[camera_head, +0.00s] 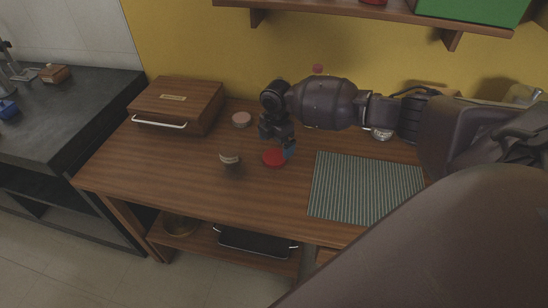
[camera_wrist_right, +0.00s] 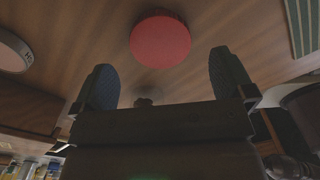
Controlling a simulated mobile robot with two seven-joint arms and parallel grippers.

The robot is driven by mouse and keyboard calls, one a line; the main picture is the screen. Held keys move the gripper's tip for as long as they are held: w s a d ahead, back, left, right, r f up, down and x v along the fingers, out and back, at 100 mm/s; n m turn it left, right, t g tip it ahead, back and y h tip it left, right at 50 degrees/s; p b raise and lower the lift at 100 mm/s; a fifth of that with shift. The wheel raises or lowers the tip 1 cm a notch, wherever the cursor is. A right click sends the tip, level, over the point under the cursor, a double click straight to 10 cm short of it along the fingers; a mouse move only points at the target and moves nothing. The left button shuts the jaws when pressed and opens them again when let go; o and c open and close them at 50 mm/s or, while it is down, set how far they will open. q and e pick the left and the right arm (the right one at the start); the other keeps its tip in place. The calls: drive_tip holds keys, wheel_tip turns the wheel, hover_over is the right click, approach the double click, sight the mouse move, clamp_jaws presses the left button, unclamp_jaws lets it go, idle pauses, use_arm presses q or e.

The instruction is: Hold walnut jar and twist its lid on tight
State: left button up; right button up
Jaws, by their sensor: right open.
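A flat red disc, which looks like a lid (camera_head: 273,158), is on the wooden table by my right gripper (camera_head: 278,148). In the right wrist view the red disc (camera_wrist_right: 160,42) shows beyond the two fingertips (camera_wrist_right: 166,82), with nothing between them, so the gripper is open and empty. A small round object with a pale top and brownish side (camera_head: 229,158) is to the left of the disc; it may be the walnut jar, but I cannot tell. A pinkish round object (camera_head: 241,119) sits farther back. My left gripper is not in view.
A wooden box with a pale handle (camera_head: 175,105) stands at the table's back left. A striped mat (camera_head: 366,187) lies right of the red disc. A shelf (camera_head: 350,14) hangs above on the yellow wall. The table's front left (camera_head: 150,180) is clear.

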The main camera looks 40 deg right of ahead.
sight(276, 156)
drive_tip(key=shift+f+b, duration=0.5)
drive_tip(key=shift+f, duration=2.2)
drive_tip(key=shift+r, duration=0.1)
drive_tip(key=c, duration=0.8)
